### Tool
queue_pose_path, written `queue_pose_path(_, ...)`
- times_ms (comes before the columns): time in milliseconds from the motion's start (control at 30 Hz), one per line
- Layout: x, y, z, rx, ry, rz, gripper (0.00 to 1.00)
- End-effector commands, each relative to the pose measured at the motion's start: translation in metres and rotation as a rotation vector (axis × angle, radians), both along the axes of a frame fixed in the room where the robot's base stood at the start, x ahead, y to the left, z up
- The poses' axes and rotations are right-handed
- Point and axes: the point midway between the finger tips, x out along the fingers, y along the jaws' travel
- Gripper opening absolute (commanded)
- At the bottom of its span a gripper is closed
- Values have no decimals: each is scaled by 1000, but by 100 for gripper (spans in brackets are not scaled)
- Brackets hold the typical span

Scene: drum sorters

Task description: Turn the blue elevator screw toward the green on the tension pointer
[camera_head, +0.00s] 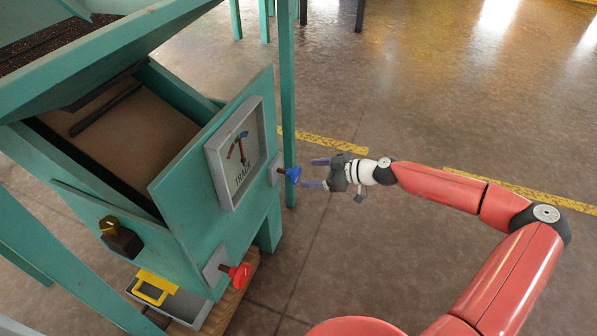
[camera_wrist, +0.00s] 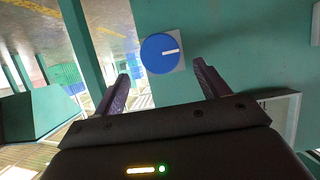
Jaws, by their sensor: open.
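The blue elevator screw (camera_head: 292,173) sticks out from a small grey plate on the right side of the teal machine's front panel. In the wrist view it is a round blue knob (camera_wrist: 158,56) with a white mark, seen face-on. My gripper (camera_head: 316,173) is open and empty, just right of the screw and pointing at it. In the wrist view my gripper's fingers (camera_wrist: 161,72) stand either side of the knob, apparently short of it. The tension gauge (camera_head: 222,192) is a grey-framed white dial on the panel.
A red knob (camera_head: 240,274) sits lower on the panel, and a dark knob with a yellow top (camera_head: 118,236) is at the left. A yellow handle (camera_head: 153,288) is below. A teal post (camera_head: 287,90) stands just behind the blue screw. Open floor lies to the right.

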Motion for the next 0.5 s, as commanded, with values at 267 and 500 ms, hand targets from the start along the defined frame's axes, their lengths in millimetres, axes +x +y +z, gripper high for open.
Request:
queue_pose_path(267, 13, 40, -17, -2, 3, 3, 74)
queue_pose_path(500, 19, 56, -25, -2, 3, 1, 74)
